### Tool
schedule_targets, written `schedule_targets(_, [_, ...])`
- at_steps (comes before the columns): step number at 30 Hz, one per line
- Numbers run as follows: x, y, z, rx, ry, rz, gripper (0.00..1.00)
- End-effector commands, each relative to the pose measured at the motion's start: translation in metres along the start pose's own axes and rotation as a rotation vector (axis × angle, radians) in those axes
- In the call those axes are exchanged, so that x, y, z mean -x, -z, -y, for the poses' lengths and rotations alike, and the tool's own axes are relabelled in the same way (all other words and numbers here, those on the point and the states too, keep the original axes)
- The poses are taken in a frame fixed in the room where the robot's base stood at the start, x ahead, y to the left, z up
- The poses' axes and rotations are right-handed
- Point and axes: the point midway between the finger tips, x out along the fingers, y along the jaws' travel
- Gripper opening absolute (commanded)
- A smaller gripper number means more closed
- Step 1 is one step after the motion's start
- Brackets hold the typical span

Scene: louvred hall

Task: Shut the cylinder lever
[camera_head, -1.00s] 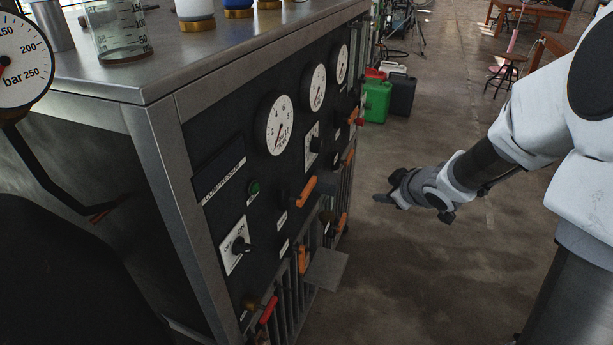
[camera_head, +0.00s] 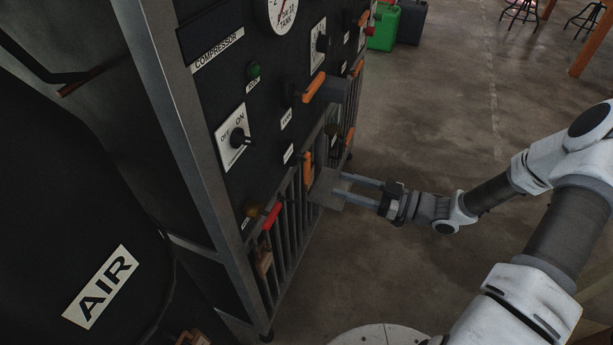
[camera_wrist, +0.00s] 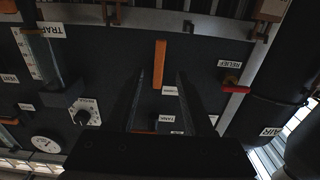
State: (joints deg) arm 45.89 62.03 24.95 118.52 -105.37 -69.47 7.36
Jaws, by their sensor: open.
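The black panel (camera_head: 268,130) carries several levers with orange handles. An orange handle (camera_head: 307,168) hangs upright low on the panel, above the grille; its small label is unreadable, so I cannot confirm it is the cylinder lever. In the wrist view this orange handle (camera_wrist: 160,62) lies ahead, lined up with the gap between my fingers. My gripper (camera_head: 342,185) is open and empty, just right of the handle in the head view, fingers pointing at the panel. In the wrist view my gripper (camera_wrist: 161,76) has a finger either side of the handle's line; contact is not visible.
A red lever (camera_head: 272,215) sits left of the orange handle; the wrist view shows it labelled RELIEF. Another orange lever (camera_head: 314,87) juts out above. A grey plate (camera_head: 325,190) sticks out by my fingertips. A black AIR tank (camera_head: 70,220) stands left. Floor is open to the right.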

Motion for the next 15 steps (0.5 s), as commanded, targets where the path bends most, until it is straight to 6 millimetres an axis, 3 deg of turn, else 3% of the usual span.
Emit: schedule_targets(15, [-0.064, -0.001, 0.000, 0.001, 0.001, 0.001, 0.53])
